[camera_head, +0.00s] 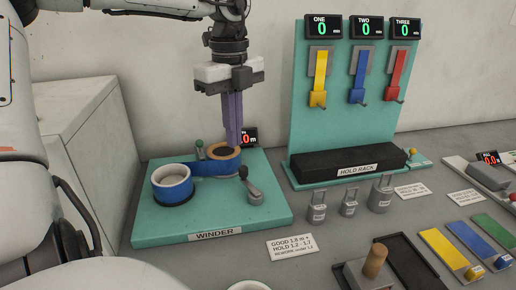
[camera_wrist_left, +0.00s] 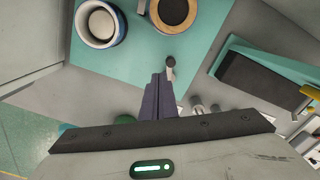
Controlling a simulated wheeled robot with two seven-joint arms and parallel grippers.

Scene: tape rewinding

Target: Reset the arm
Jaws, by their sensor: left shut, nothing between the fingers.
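My left gripper (camera_head: 232,143) hangs pointing down over the back of the teal winder board (camera_head: 222,217), its fingers shut and empty. In the left wrist view its shut fingers (camera_wrist_left: 158,84) show near the crank's dark knob (camera_wrist_left: 170,62); I cannot tell whether they touch it. A blue tape roll (camera_head: 172,184) sits at the left of the winder, and a blue strip runs from it to a brown-cored spool (camera_head: 223,153). The grey crank (camera_head: 254,190) stands at the right of the spool. My right gripper is in neither view.
The teal hold rack (camera_head: 345,128) stands at the back with yellow, blue and red strips hanging on it. Grey weights (camera_head: 348,204) stand before it. Yellow, blue and green strips (camera_head: 470,238) lie at the right. A wooden-handled block (camera_head: 374,262) is in front. A pale box (camera_head: 90,150) stands left.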

